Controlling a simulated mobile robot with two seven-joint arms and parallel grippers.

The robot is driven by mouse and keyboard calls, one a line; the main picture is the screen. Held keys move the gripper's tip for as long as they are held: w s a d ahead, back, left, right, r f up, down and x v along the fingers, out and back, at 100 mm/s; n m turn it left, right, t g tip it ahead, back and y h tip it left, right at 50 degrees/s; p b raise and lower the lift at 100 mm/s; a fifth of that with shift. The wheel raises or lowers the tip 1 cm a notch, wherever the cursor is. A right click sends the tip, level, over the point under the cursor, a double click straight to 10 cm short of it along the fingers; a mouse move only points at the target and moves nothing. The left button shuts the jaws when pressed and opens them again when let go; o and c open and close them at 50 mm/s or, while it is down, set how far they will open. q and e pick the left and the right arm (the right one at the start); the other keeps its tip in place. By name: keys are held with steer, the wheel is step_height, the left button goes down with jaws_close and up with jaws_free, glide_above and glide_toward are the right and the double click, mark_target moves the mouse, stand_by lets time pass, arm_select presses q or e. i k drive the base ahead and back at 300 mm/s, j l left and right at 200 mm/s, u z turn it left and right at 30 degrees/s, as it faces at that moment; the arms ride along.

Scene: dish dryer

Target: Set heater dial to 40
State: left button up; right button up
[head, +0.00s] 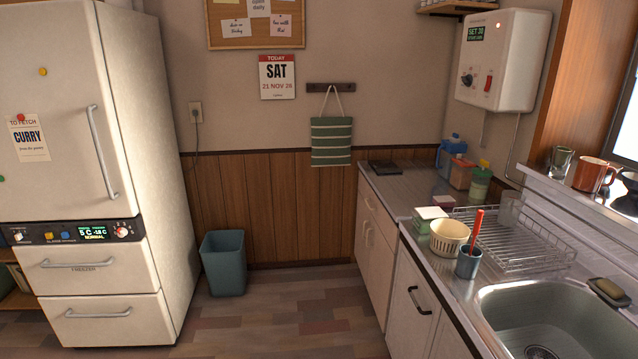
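The white heater (502,60) hangs on the back wall at the upper right, above the counter. Its small green display (475,33) seems to read "SET 30", with a smaller line under it. The black round dial (467,79) is at the lower left of the heater's front face. A red switch (489,84) sits to the right of the dial. The dial's exact pointer position is too small to read. Neither of my grippers shows in the head view.
A counter with a sink (560,318) and a wire dish rack (515,243) runs along the right, below the heater. Bottles (452,152) stand at its far end. A fridge (90,120) and a bin (223,262) stand at left. The floor (290,315) between is clear.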

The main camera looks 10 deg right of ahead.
mark_target(468, 80)
steer(key=i, duration=1.4)
steer(key=i+z, duration=0.25)
steer(key=i, duration=0.2)
steer(key=i+j+z, duration=0.25)
steer(key=i, duration=0.2)
steer(key=i+j+z, duration=0.1)
steer(key=i+z, duration=0.2)
steer(key=i, duration=0.15)
